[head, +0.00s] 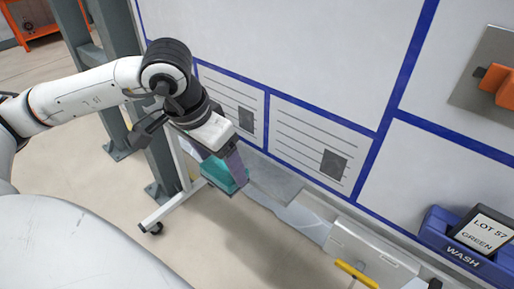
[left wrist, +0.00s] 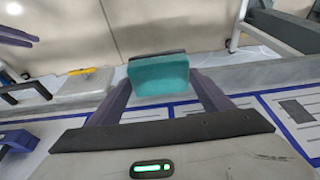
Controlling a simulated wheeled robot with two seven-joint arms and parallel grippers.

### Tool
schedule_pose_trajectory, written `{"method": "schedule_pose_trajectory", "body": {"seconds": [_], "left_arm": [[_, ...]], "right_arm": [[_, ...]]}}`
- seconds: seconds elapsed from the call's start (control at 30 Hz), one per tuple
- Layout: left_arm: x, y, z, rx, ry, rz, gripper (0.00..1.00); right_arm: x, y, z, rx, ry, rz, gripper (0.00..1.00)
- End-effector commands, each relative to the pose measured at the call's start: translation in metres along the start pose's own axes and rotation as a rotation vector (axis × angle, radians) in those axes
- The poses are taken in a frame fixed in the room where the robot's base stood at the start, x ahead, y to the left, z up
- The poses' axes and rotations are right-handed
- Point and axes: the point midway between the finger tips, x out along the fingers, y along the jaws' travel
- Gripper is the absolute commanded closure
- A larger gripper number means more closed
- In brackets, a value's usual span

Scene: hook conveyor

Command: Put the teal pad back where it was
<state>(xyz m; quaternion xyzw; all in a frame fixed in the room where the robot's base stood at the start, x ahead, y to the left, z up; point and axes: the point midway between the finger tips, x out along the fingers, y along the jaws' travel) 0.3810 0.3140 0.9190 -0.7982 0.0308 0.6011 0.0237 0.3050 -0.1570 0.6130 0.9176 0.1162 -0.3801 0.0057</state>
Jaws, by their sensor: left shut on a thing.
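The teal pad (head: 224,177) is a small block held between the fingers of my left gripper (head: 226,166). The left gripper is shut on it and holds it in the air in front of the white board. In the left wrist view the pad (left wrist: 158,78) sits between the two purple fingertips, with a darker edge along its far side. The fingers hide parts of the pad's sides.
The white board (head: 300,60) with blue lines and printed panels stands close behind the gripper. A blue WASH bin (head: 436,222) holds a LOT 57 GREEN card (head: 482,232). A ledge with a yellow handle (head: 357,274) runs below. A grey post (head: 150,150) stands left.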

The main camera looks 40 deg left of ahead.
Motion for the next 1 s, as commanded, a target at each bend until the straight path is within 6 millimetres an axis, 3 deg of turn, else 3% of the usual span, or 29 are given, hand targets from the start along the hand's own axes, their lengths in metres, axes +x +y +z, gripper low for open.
{"method": "schedule_pose_trajectory", "body": {"seconds": [0.2,0.47,1.0], "left_arm": [[0.012,0.002,-0.056,-0.002,0.001,0.006,0.59],[0.028,0.001,-0.108,-0.002,-0.001,0.003,0.59],[0.093,0.001,-0.089,0.000,-0.004,0.001,0.59]], "right_arm": [[-0.011,0.005,-0.004,0.007,-0.006,0.010,0.69],[-0.017,0.008,-0.003,0.009,-0.017,0.015,0.69],[-0.021,0.008,-0.004,0.010,-0.017,0.015,0.69]]}}
